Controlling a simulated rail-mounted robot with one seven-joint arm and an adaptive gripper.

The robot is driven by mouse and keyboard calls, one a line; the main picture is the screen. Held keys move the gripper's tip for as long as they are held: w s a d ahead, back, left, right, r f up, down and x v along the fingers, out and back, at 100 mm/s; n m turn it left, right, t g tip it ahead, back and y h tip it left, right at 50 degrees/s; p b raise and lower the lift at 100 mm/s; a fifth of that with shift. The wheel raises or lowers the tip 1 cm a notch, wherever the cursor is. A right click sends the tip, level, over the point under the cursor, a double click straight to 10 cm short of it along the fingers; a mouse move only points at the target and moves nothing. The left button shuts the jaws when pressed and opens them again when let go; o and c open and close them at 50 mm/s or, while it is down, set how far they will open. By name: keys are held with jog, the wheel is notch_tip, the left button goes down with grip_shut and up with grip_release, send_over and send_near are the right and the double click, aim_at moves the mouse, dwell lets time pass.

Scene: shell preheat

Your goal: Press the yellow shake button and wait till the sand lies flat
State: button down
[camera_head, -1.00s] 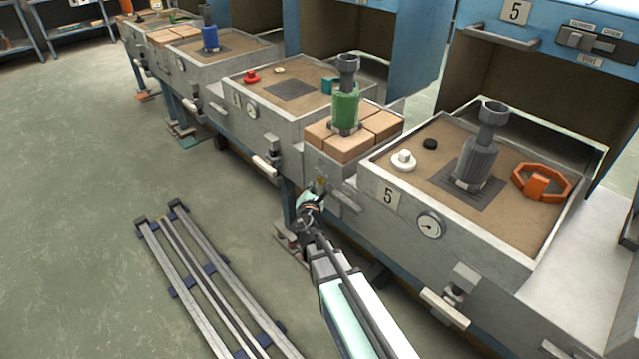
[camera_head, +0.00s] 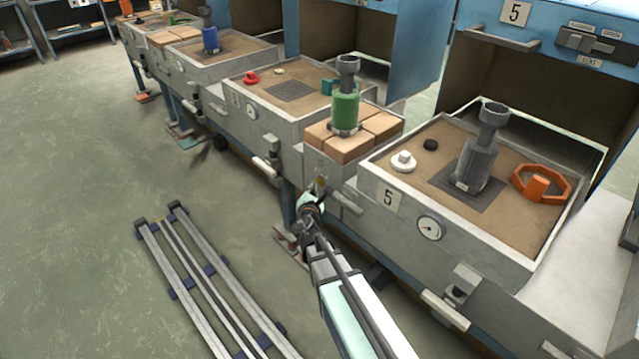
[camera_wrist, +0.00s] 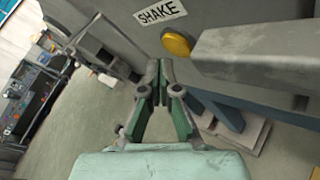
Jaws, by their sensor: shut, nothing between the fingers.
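The yellow shake button (camera_wrist: 178,44) sits on a grey panel beside the SHAKE label (camera_wrist: 160,12) in the wrist view. In the head view it is a small yellow spot (camera_head: 320,182) under the brick-topped block. My gripper (camera_wrist: 158,66) is shut and empty, its tips just left of and below the button in the wrist view. Whether they touch it I cannot tell. In the head view my gripper (camera_head: 314,195) is at the bench front. Brown sand (camera_head: 428,176) fills box 5 (camera_head: 450,232) around a grey shell (camera_head: 479,160); its surface looks roughly level.
A grey handle bar (camera_wrist: 258,52) juts out just right of the button. Box 5 also holds a white knob (camera_head: 403,161), a black disc (camera_head: 430,145) and an orange handwheel (camera_head: 541,185). A green shell (camera_head: 345,105) stands on bricks. Floor rails (camera_head: 205,285) lie left of my arm.

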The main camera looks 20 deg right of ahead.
dwell(0.4)
jog(key=shift+w+d+b, duration=0.2)
jog(key=shift+d+b, duration=0.15)
jog(key=shift+d, duration=0.05)
jog(key=shift+w+d, duration=0.2)
jog(key=shift+d, duration=0.15)
dwell(0.8)
jog(key=shift+s+a+b, duration=0.35)
jog(key=shift+s+a, duration=0.05)
jog(key=shift+a, duration=0.35)
jog(key=a, duration=0.1)
jog(key=s+a, duration=0.1)
jog(key=a, duration=0.1)
jog(key=s+a, duration=0.1)
jog(key=shift+s+a, duration=0.15)
jog(key=shift+a, duration=0.05)
dwell(0.5)
dwell(0.6)
